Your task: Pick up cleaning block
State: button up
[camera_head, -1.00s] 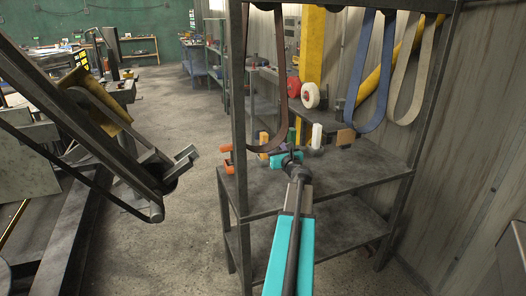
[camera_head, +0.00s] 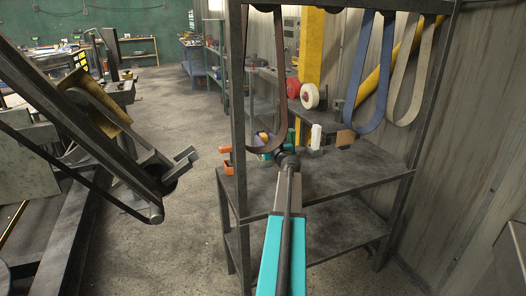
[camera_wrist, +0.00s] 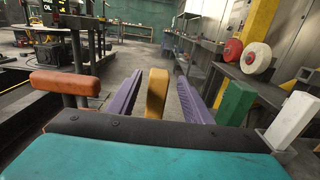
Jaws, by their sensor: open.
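A yellow-orange block (camera_wrist: 158,97) stands upright between the two purple fingers of my gripper (camera_wrist: 157,102) in the wrist view. Gaps show on both sides of it, so the open fingers are around it without gripping. In the head view my gripper (camera_head: 271,149) is over the shelf's far left part, and its body hides much of the blocks there. An orange block (camera_wrist: 66,83) is to the left of the fingers. A green block (camera_wrist: 237,102) and a white block (camera_wrist: 290,120) are to the right; the white block also shows in the head view (camera_head: 316,137).
The blocks are on a dark metal shelf (camera_head: 345,176). Its front left post (camera_head: 238,110) rises close to my arm. A brown belt (camera_head: 281,80) hangs near my gripper, and a blue belt (camera_head: 372,80) hangs farther right. Red and white wheels (camera_wrist: 255,58) are behind.

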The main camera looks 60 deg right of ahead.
jog(key=shift+w+d, duration=0.25)
jog(key=shift+w, duration=0.1)
jog(key=x, duration=0.5)
jog(key=shift+w+r, duration=0.1)
jog(key=shift+w, duration=0.1)
dwell(0.4)
dwell(0.4)
jog(key=c, duration=1)
jog(key=shift+c, duration=0.2)
jog(key=shift+r, duration=0.15)
